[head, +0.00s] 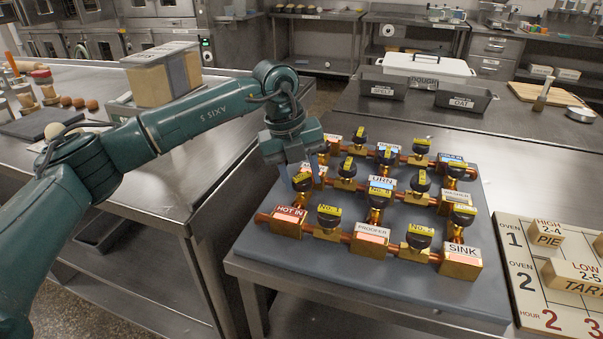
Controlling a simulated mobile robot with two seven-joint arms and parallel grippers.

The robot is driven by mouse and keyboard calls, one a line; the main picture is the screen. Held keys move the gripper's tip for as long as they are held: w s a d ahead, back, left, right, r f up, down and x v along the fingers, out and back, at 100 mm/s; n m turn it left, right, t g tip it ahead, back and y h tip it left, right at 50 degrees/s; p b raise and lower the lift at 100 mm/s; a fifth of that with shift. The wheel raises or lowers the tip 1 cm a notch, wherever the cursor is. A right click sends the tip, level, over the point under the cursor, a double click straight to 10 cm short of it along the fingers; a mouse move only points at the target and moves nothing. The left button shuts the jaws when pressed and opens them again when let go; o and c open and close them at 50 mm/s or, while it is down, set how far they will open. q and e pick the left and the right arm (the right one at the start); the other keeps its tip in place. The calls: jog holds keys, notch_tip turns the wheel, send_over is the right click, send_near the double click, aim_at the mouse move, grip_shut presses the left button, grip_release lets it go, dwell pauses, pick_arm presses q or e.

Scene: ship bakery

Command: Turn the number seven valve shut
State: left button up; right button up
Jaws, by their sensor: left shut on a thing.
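A grey board (262,246) carries a copper pipe grid with several brass valves, each with a black knob and a yellow number tag. My left gripper (308,172) reaches down at the board's left side, shut on the black knob of a left-side valve (302,183), behind the HOT IN block (289,218). The number on that knob is too small to read, so I cannot tell which valve is number seven. Nearby knobs include a front-left valve (329,215) and a front-right valve (419,236). My right gripper is not in view.
Close around the held knob stand other valves and the URN block (381,184). The SINK block (461,261) is at the front right. An oven schedule board (525,297) lies to the right. Dark labelled bins (466,100) stand behind. A gap separates the left counter from this table.

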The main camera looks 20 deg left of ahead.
pick_arm(q)
jog(key=m, duration=0.2)
jog(key=m+g+p, duration=0.1)
jog(key=m, duration=0.2)
jog(key=shift+a+m, duration=0.2)
jog(key=shift+m, duration=0.1)
jog(key=m, duration=0.2)
jog(key=m+g+p, duration=0.1)
jog(key=m, duration=0.2)
jog(key=shift+w+m, duration=0.2)
jog(key=shift+m, duration=0.1)
jog(key=shift+a, duration=0.1)
jog(key=o, duration=0.8)
jog(key=shift+o, duration=0.5)
jog(key=shift+r, duration=0.1)
jog(key=v, duration=1.3)
jog(key=shift+w, duration=0.25)
